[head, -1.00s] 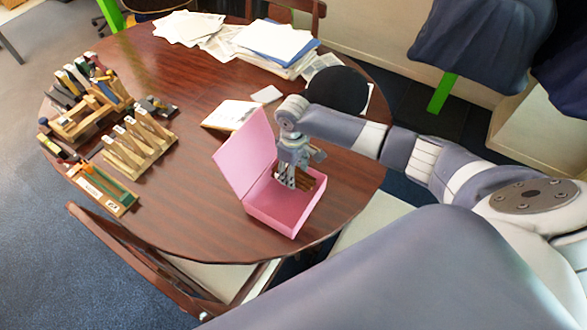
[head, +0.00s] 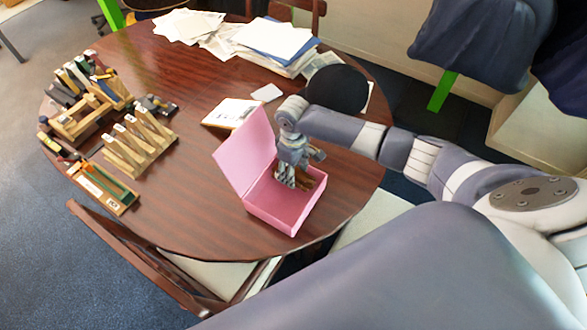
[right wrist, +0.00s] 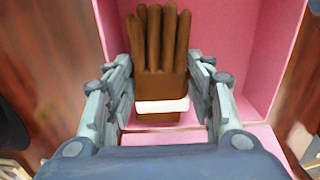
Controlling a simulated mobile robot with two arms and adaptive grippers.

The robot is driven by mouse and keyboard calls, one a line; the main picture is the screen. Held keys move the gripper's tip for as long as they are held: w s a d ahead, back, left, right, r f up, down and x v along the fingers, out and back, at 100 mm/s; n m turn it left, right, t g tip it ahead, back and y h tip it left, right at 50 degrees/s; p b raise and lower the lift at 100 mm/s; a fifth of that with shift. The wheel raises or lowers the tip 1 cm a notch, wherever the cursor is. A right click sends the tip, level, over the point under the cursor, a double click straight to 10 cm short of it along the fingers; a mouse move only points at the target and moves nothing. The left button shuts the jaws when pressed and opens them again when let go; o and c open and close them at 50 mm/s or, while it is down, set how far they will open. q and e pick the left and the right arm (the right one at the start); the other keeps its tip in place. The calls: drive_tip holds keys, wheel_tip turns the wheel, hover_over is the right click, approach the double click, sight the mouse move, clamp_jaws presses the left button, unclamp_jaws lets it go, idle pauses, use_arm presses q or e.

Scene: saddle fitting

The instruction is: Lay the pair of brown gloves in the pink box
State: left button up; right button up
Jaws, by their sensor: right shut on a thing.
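The pink box (head: 272,216) stands open on the round table, its lid (head: 243,153) tilted up on the left. My right gripper (head: 293,180) reaches down into the box and is shut on the brown gloves (head: 316,183). In the right wrist view, the brown gloves (right wrist: 158,45) sit between the two fingers of my right gripper (right wrist: 162,80), glove fingers pointing away, with a pale band across the cuff end. The pink box (right wrist: 275,60) surrounds them there. Whether the gloves touch the box floor, I cannot tell. My left gripper is out of view.
The dark wooden table (head: 180,210) is clear left of the box. Wooden racks (head: 140,145) and a small tray (head: 103,187) stand at the left. Papers (head: 275,42) lie at the back, a booklet (head: 230,113) behind the lid. A chair (head: 150,262) stands at the front edge.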

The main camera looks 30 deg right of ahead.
drive_tip(key=shift+p, duration=0.35)
idle(0.9)
drive_tip(key=o, duration=1.1)
drive_tip(key=shift+o, duration=0.4)
drive_tip(key=o, duration=0.3)
drive_tip(key=shift+o, duration=0.2)
drive_tip(key=shift+r+p, duration=2.45)
drive_tip(key=shift+p, duration=0.25)
